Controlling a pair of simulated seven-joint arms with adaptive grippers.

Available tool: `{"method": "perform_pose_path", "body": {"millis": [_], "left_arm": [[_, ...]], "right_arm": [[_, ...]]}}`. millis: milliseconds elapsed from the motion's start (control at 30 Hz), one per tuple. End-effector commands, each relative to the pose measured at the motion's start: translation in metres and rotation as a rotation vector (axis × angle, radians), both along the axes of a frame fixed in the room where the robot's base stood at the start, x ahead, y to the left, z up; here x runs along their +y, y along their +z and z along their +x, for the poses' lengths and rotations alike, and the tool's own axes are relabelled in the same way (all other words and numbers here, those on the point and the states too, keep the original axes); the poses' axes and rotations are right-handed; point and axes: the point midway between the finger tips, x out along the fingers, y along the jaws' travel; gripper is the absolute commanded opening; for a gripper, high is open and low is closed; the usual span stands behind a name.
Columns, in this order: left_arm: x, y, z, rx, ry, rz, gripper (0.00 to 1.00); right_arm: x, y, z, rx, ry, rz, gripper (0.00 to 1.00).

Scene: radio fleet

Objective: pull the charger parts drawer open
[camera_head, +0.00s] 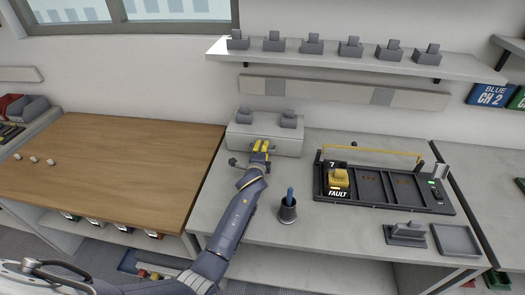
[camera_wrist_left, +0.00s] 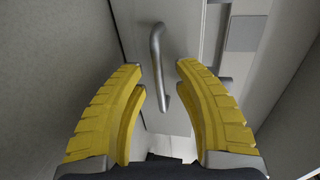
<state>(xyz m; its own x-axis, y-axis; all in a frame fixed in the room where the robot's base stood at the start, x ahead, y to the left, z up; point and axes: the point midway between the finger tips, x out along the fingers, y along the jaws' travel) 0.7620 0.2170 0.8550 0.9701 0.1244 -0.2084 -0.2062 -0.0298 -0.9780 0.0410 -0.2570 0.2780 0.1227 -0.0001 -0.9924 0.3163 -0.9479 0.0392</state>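The charger parts drawer appears to be in the pale grey box (camera_head: 290,142) at the back of the grey bench, though no label can be read. My left gripper (camera_head: 261,146) is at the front of this box, with its yellow fingers pointing at it. In the left wrist view a grey bar handle (camera_wrist_left: 157,65) stands on a pale front panel (camera_wrist_left: 185,50). My left gripper (camera_wrist_left: 160,92) is open there, with the handle showing between its fingers and a gap on each side. The drawer looks shut. My right gripper is not in view.
Two grey holders stand on the box. A dark cup (camera_head: 288,212) with a blue-handled tool stands in front, right of my left arm. A black charger rack (camera_head: 384,201) with a yellow radio (camera_head: 338,179) is further right. A wooden table (camera_head: 110,165) is left.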

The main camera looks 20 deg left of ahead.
Motion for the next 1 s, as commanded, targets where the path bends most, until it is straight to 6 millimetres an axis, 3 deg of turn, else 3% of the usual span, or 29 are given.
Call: {"method": "perform_pose_path", "body": {"millis": [200, 500, 900, 1000], "left_arm": [[0.0, 0.0, 0.0, 0.0, 0.0, 0.0, 0.33], [0.0, 0.0, 0.0, 0.0, 0.0, 0.0, 0.0], [-0.001, 0.0, 0.0, 0.0, -0.001, 0.0, 0.0], [-0.011, -0.001, -0.005, 0.0, -0.015, 0.001, 0.0]], "right_arm": [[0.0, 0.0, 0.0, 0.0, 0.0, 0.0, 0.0], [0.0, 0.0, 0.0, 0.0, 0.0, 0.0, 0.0], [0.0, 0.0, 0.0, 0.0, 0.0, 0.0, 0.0], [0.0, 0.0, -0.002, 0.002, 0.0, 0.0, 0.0]]}}
